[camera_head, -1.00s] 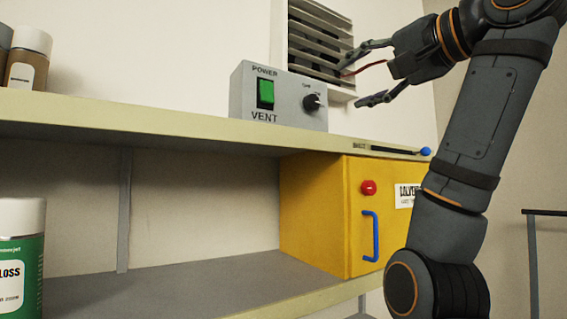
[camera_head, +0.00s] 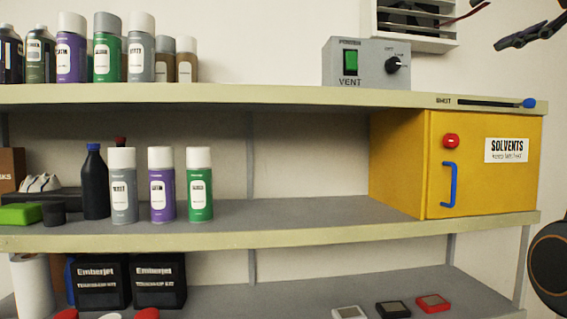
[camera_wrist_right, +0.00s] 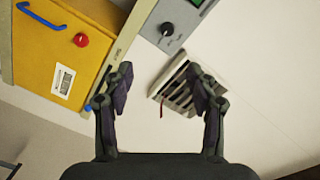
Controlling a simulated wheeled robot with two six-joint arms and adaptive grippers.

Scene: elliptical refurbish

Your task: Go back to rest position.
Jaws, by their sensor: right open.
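My right gripper (camera_wrist_right: 160,88) is open and empty in the right wrist view, with bare wall and the vent grille between and beyond its fingers. In the head view only part of it shows at the upper right edge, where one dark finger (camera_head: 522,38) stands out in front of the wall, to the right of the vent grille (camera_head: 415,20). A round joint of my right arm shows at the right edge. My left gripper is not in view.
The grey vent switch box (camera_head: 367,65) stands on the top shelf (camera_head: 270,95). A yellow solvents cabinet (camera_head: 395,165) with a blue handle (camera_head: 449,185) sits below it. Several spray cans (camera_head: 161,185) stand on the left. The middle shelf's centre (camera_head: 290,220) is clear.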

